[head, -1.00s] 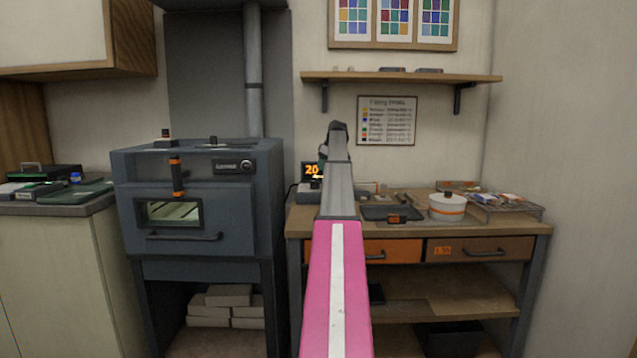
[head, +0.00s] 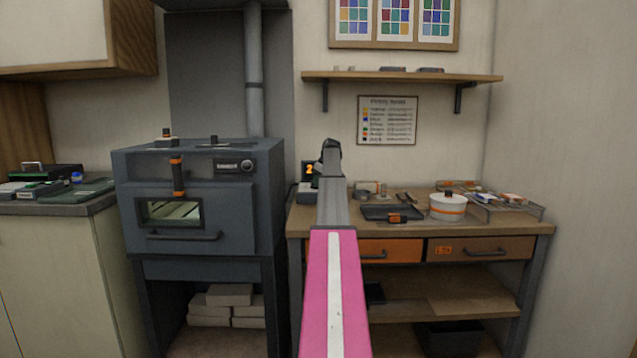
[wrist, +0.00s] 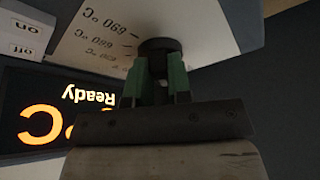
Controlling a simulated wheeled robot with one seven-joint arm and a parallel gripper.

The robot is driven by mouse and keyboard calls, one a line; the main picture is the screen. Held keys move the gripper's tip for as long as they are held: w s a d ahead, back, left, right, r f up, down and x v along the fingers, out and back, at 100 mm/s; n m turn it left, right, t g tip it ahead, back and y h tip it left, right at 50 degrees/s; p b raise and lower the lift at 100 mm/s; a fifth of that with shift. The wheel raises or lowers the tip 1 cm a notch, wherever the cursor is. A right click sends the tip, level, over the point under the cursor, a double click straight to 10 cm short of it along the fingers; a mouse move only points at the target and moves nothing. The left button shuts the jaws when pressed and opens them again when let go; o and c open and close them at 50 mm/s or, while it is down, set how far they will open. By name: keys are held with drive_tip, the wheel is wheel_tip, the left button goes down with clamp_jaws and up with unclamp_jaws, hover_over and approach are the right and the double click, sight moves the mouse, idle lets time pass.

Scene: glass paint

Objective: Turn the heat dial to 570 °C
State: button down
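The heat controller (head: 307,193) is a small box with an orange lit display at the left end of the workbench. My arm covers part of it in the head view. In the head view the gripper (head: 320,171) is largely hidden behind my wrist.
The lit display (wrist: 55,112) shows "Ready" upside down, beside an on/off switch (wrist: 24,38). A grey kiln (head: 200,200) stands left of the workbench (head: 420,228). A dark tray (head: 388,214) and a white pot (head: 447,207) lie right of the controller.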

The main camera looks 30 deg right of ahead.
idle(0.3)
drive_tip(key=shift+s+a+m+h, duration=0.2)
drive_tip(key=shift+m+h, duration=0.2)
drive_tip(key=shift+m, duration=0.5)
drive_tip(key=shift+a+m+h, duration=0.2)
drive_tip(key=shift+m+h, duration=0.5)
drive_tip(key=shift+m, duration=1.2)
drive_tip(key=shift+w, duration=0.1)
drive_tip(key=c, duration=1)
unclamp_jaws()
drive_tip(key=shift+c, duration=0.2)
drive_tip(key=v, duration=1)
drive_tip(key=shift+s+r, duration=0.3)
drive_tip(key=shift+s, duration=0.1)
